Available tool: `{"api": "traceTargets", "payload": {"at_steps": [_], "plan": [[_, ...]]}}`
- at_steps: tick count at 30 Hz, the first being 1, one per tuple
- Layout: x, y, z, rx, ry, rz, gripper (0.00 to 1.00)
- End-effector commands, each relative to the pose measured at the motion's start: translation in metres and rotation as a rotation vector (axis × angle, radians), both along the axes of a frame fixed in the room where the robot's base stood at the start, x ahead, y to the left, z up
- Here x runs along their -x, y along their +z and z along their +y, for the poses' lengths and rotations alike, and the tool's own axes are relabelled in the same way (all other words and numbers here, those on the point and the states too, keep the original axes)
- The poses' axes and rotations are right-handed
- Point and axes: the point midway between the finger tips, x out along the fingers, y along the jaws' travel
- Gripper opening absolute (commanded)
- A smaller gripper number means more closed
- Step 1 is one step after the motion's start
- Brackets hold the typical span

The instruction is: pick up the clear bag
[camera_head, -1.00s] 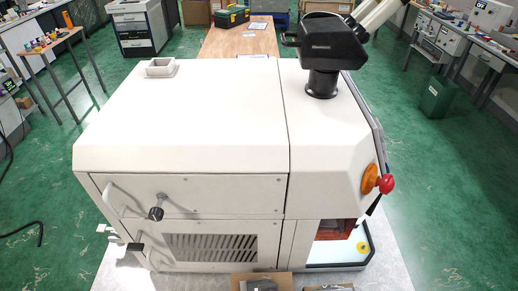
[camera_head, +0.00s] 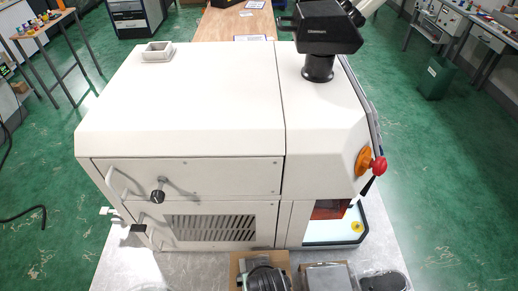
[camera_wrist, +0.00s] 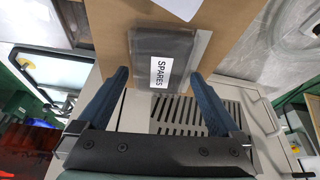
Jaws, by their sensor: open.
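A pale trace (camera_head: 150,288) at the head view's bottom edge may be the same thing; I cannot tell. My gripper (camera_wrist: 160,88) is open and empty, its two blue fingers apart. Between and beyond them is a dark grey packet (camera_wrist: 165,45) with a white SPARES label, lying on cardboard. No contact with the fingers is visible.
The cardboard box (camera_head: 236,268) stands before the large white machine (camera_head: 190,100). A grey item (camera_head: 328,277) and a black item (camera_head: 385,281) lie to its right. The machine has a protruding handle (camera_head: 158,196) and a red knob (camera_head: 379,166).

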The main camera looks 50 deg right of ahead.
Motion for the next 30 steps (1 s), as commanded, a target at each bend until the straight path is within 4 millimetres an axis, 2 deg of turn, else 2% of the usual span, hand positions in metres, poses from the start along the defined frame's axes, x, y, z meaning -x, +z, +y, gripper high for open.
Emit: {"api": "traceTargets", "payload": {"at_steps": [4, 30], "plan": [[-0.002, -0.0062, -0.0018, 0.001, 0.0, -0.001, 1.0], [-0.002, -0.0116, -0.002, 0.001, 0.0, -0.001, 1.0]]}}
